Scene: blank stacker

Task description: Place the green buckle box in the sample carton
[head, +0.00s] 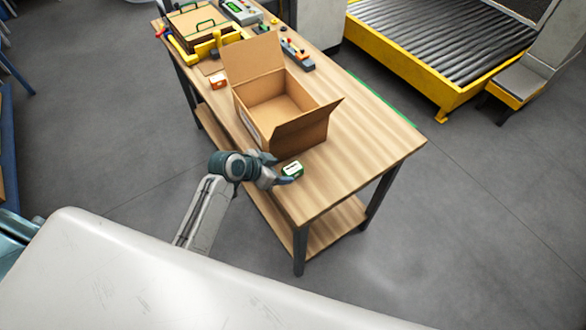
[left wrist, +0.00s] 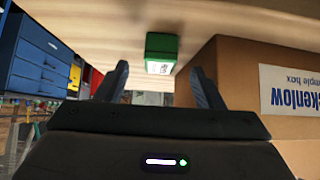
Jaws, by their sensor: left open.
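The green buckle box (head: 292,170), with a white label, sits on the wooden table in front of the carton. In the left wrist view, the green box (left wrist: 161,47) shows upside down, beyond and between the fingertips. My left gripper (head: 284,170) is open, its fingers by the green box; I cannot tell whether they touch it. Its fingers (left wrist: 158,80) also show in the left wrist view with nothing held. The sample carton (head: 300,135) is open with flaps raised and looks empty inside. Its labelled side (left wrist: 287,130) stands close to one finger. My right gripper is not in view.
The wooden table (head: 370,140) has clear room right of the carton. A yellow-framed roller conveyor (head: 430,70) stands beyond.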

